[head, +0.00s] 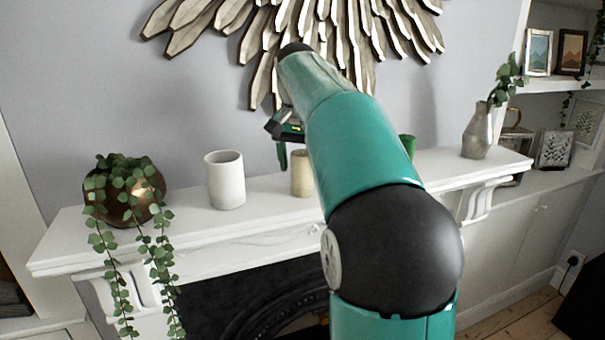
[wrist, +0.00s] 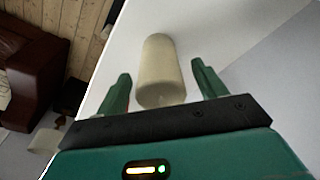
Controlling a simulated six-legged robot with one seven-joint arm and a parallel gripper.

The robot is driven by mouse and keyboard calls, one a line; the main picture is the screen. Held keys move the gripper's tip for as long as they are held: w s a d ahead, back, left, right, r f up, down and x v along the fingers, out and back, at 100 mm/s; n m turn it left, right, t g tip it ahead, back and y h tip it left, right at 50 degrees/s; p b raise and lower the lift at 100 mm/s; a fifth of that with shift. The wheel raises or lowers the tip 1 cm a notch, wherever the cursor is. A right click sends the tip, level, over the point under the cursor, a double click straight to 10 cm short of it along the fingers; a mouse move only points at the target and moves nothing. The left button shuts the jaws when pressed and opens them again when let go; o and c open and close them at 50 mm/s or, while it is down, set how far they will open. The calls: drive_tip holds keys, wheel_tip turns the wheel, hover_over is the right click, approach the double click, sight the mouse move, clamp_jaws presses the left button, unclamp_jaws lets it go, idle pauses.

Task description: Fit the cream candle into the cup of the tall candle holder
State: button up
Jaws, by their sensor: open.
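The cream candle (head: 302,173) stands upright on the white mantel shelf in the head view, partly hidden by my arm. In the wrist view the candle (wrist: 160,62) is a plain pale cylinder on the white shelf. My gripper (wrist: 162,76) is open, with a green finger on each side of the candle and a gap visible on both sides. In the head view one finger of my gripper (head: 283,153) shows just left of the candle. I cannot make out a tall candle holder; a green object (head: 407,146) shows partly behind my arm, and its shape is mostly hidden.
A white cylindrical pot (head: 225,180) stands left of the candle. A copper planter (head: 124,190) with trailing leaves is at the shelf's left end. A grey vase (head: 478,132) with a sprig is at the right. A spiky wooden wall ornament (head: 262,40) hangs behind my arm.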

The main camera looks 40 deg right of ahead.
wheel_tip(320, 180, down, 2)
drive_tip(key=shift+w+d+f, duration=0.1)
drive_tip(key=shift+d+f, duration=0.05)
drive_tip(key=shift+c, duration=0.2)
drive_tip(key=c, duration=1.1)
drive_tip(key=shift+r, duration=0.2)
drive_tip(key=shift+r, duration=0.6)
drive_tip(key=s+a+r, duration=0.7)
drive_tip(key=a+r, duration=0.4)
drive_tip(key=a, duration=0.1)
drive_tip(key=shift+s+r, duration=0.25)
